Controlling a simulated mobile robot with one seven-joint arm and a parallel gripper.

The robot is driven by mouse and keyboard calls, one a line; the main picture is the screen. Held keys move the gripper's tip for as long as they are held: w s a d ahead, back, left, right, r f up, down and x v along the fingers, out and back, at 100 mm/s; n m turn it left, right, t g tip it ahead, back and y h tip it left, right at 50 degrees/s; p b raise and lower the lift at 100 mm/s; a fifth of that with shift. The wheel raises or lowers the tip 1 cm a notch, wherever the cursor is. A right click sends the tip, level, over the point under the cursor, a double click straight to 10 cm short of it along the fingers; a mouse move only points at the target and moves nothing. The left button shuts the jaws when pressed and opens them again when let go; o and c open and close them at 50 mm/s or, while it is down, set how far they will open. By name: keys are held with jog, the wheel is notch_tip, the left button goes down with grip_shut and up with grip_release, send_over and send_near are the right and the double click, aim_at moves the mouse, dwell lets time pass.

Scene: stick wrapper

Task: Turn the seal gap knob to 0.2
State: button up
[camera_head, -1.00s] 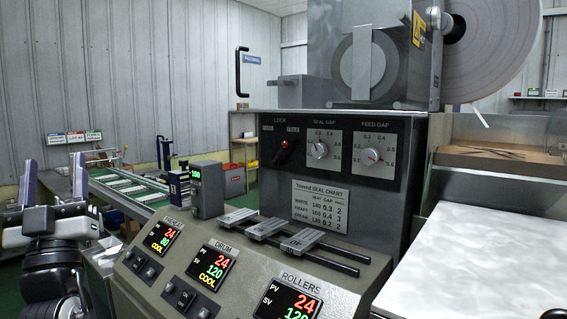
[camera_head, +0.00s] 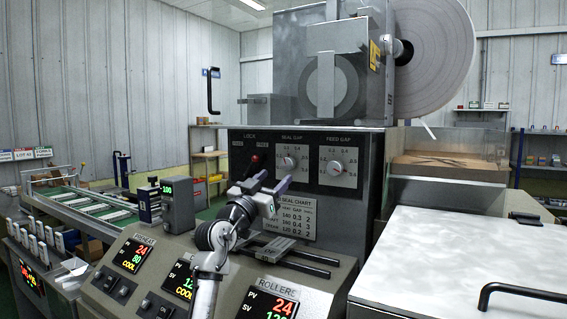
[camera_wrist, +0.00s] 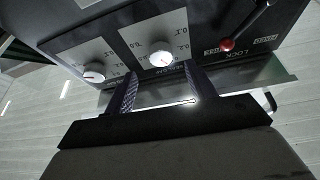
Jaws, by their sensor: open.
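The seal gap knob (camera_head: 288,162) is a small round light knob on a white dial plate, on the dark upright panel. In the wrist view the seal gap knob (camera_wrist: 162,59) appears upside down, just beyond and between the two fingertips. My gripper (camera_head: 270,187) is open and empty, in front of the panel and a little below and left of the knob in the head view. The fingers (camera_wrist: 160,72) also show in the wrist view, apart from each other and not visibly touching the knob. The knob's exact setting is too small to read.
The feed gap knob (camera_head: 335,168) sits right of the seal gap dial. The red-tipped lock lever (camera_head: 255,159) is to its left. A seal chart (camera_head: 297,218) below is partly hidden by my gripper. Rails (camera_head: 290,262) and a console with displays (camera_head: 130,256) stand in front.

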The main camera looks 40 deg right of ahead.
aim_at(286, 166)
jog(key=p+x, duration=0.1)
jog(key=x, duration=0.5)
jog(key=shift+w+d+p, duration=0.1)
jog(key=shift+w+p, duration=0.05)
jog(key=shift+p, duration=0.15)
jog(key=shift+r, duration=0.1)
jog(key=c, duration=1)
